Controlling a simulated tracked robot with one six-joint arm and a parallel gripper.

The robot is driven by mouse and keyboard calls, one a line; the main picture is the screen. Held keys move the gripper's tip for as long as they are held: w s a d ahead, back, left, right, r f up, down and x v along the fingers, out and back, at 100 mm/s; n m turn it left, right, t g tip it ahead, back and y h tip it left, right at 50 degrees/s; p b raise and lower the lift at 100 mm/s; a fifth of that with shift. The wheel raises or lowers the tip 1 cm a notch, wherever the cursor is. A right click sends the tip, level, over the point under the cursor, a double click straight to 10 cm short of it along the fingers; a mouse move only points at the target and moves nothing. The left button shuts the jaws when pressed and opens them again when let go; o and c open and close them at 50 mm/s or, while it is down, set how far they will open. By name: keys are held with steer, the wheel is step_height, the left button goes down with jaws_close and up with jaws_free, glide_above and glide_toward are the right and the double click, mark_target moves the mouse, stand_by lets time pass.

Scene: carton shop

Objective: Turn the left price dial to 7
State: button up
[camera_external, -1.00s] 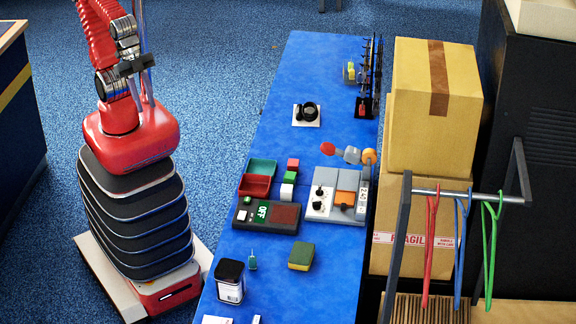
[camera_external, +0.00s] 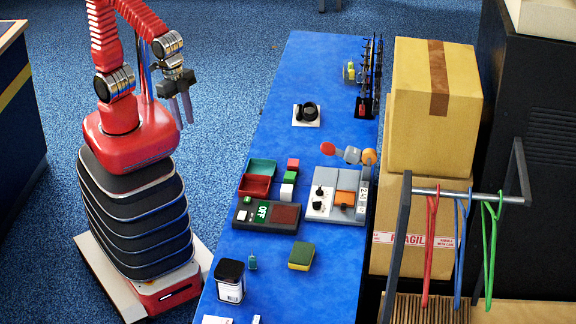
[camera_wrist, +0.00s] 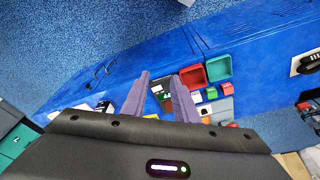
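A grey device (camera_external: 325,213) with black dials, an orange panel and a "2.40" tag stands right of centre on the blue table. One black dial (camera_external: 318,205) sits on its left part and another dial (camera_external: 343,207) lies to the right; their settings are too small to read. My gripper (camera_external: 184,116) is in the air left of the table, well apart from the device, fingers pointing down. In the wrist view my gripper (camera_wrist: 162,98) is open and empty. The grey device (camera_wrist: 220,110) shows there partly, its dials hidden or unclear.
A dark box with a green "OFF" display (camera_external: 262,212) and red and green trays (camera_external: 256,186) stand left of the device. A rack with coloured hangers (camera_external: 430,240) and cartons (camera_external: 430,110) stand to the right.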

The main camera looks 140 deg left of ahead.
steer(key=w+a+f+n+g, duration=0.1)
steer(key=w+a+f+n, duration=0.15)
steer(key=w+a, duration=0.6)
steer(key=n+g, duration=0.1)
steer(key=n, duration=2.1)
glide_above(320, 187)
step_height(320, 187, down, 9)
steer(key=shift+h, duration=0.3)
steer(key=shift+d+f, duration=0.1)
steer(key=shift+f, duration=0.05)
step_height(320, 187, down, 14)
steer(key=shift+r, duration=0.2)
steer(key=shift+c, duration=0.3)
